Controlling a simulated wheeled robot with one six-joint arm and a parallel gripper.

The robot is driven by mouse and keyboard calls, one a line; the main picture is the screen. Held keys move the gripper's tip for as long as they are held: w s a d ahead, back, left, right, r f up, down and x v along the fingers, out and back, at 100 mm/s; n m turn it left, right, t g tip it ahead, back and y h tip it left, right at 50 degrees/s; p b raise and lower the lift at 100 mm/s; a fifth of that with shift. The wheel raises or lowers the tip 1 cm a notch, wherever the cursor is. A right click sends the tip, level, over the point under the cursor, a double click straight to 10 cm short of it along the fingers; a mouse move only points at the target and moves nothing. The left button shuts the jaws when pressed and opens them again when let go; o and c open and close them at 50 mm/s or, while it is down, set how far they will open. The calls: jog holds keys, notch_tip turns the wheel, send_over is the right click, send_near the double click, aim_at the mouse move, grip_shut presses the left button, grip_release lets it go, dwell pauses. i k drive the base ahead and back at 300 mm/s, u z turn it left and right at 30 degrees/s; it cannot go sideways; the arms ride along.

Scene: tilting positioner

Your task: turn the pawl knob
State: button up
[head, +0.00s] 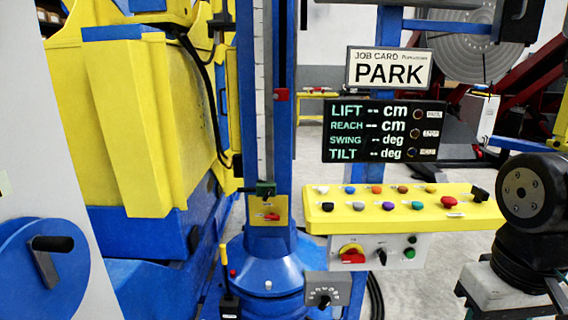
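A small red knob (271,216) sits on a yellow plate (268,205) fixed low on the blue column. Just above it is a green block (265,188) with a dark handle reaching left. No label that I can read names the pawl knob, so I cannot tell for certain which knob it is. A black selector knob (325,300) with a grey dial plate stands lower, at the column's foot. My gripper is out of view; only part of my dark arm shows at the right edge.
A yellow panel (400,222) with several coloured knobs stands right of the column. Below it, a grey box (343,245) carries a red switch. A display (383,131) and a card reading PARK (389,70) hang above. A blue handwheel (40,270) stands at left.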

aim_at(272, 217)
jog(key=u, duration=0.05)
jog(key=k, duration=0.5)
jog(key=u, duration=0.95)
jog(key=i, duration=1.9)
jog(key=z, duration=0.65)
jog(key=i, duration=0.3)
jog(key=z, duration=0.35)
